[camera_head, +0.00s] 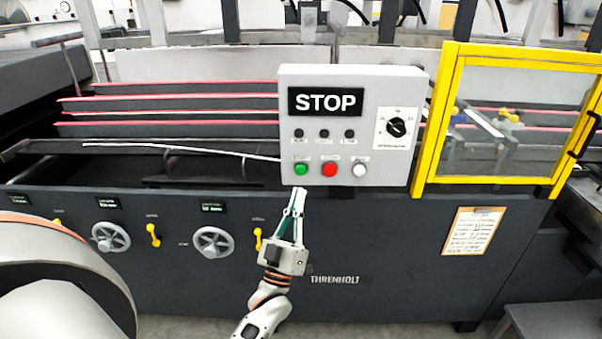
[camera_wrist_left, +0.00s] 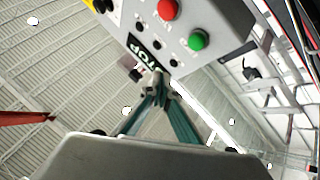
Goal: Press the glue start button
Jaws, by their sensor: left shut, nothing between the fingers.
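The control panel (camera_head: 351,170) is a light grey box with a black STOP sign (camera_head: 325,101). Along its lower edge sit a green button (camera_head: 300,169), a red button (camera_head: 330,168) and a white button (camera_head: 360,169); the labels above them are too small to read. My left gripper (camera_head: 299,192) is shut and empty, fingertips pointing up, just below the green button. In the left wrist view the shut fingertips (camera_wrist_left: 155,88) show with the panel beyond, its green button (camera_wrist_left: 198,40) and red button (camera_wrist_left: 167,9) up and to the right. My right gripper is not in view.
A rotary knob (camera_head: 397,127) is on the panel's right side. A yellow-framed guard (camera_head: 437,120) stands right of the panel. Handwheels (camera_head: 212,242) and yellow levers (camera_head: 153,235) are on the dark machine front, left of my gripper. A clipboard (camera_head: 473,231) hangs at right.

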